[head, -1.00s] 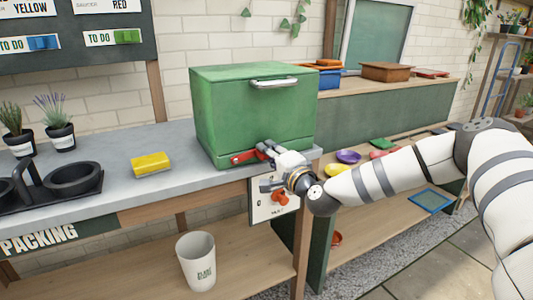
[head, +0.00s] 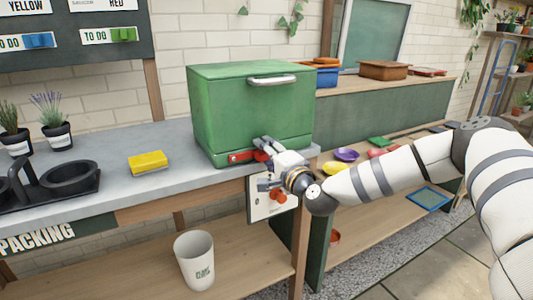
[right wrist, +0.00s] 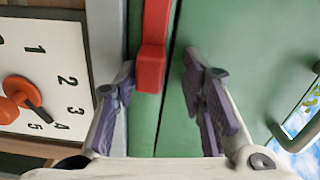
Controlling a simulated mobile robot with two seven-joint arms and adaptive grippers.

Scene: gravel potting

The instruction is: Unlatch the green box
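The green box (head: 250,105) stands shut on the grey bench top, with a metal handle (head: 272,81) high on its front. A red latch (head: 242,157) lies along the lower front of the box. It also shows in the right wrist view as a red bar (right wrist: 152,50). My right gripper (head: 261,151) is at the latch's right end. In the right wrist view its fingers (right wrist: 158,66) are apart, with the bar's end between the fingertips and a gap visible on the right finger's side. Contact with the left finger is unclear. My left gripper is out of view.
A white dial plate with an orange knob (right wrist: 22,92) hangs on the bench front, close to my right gripper. A yellow sponge-like block (head: 148,162) and a black holder (head: 70,178) are on the bench to the left. A white bin (head: 195,260) stands below.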

